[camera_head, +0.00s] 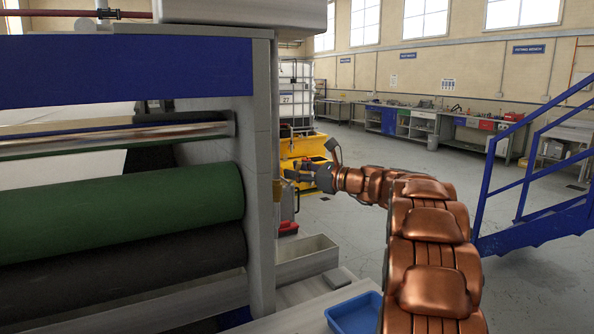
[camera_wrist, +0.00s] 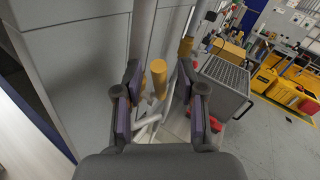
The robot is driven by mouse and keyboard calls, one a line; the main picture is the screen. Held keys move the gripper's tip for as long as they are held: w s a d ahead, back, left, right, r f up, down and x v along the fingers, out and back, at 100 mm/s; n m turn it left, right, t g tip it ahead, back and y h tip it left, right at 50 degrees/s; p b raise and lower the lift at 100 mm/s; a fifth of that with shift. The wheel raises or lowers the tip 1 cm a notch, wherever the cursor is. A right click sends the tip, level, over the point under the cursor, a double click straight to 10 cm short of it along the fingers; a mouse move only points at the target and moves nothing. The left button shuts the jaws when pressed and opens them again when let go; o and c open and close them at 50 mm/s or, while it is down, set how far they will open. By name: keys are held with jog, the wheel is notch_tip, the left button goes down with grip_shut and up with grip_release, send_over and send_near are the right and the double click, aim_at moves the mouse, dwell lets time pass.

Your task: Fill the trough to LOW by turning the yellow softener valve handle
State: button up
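The yellow valve handle (camera_wrist: 158,78) shows as a short rounded bar, end towards me, between the two fingers in the wrist view. In the head view a small yellow piece, likely this handle (camera_head: 277,190), is at the right edge of the grey machine frame. My gripper (camera_head: 295,174) reaches that edge in the head view. In the wrist view my gripper (camera_wrist: 158,86) is open, with its dark pads on both sides of the handle and gaps visible. The trough and its LOW mark cannot be made out.
The grey machine frame (camera_head: 261,180) stands close left of my gripper, with a green roller (camera_head: 120,212). A grey cabinet (camera_wrist: 222,86) is right in the wrist view. A blue tray (camera_head: 354,314) lies below my arm. Blue stair rails (camera_head: 535,170) stand right; open floor lies between.

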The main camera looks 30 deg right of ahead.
grip_shut()
dwell(0.7)
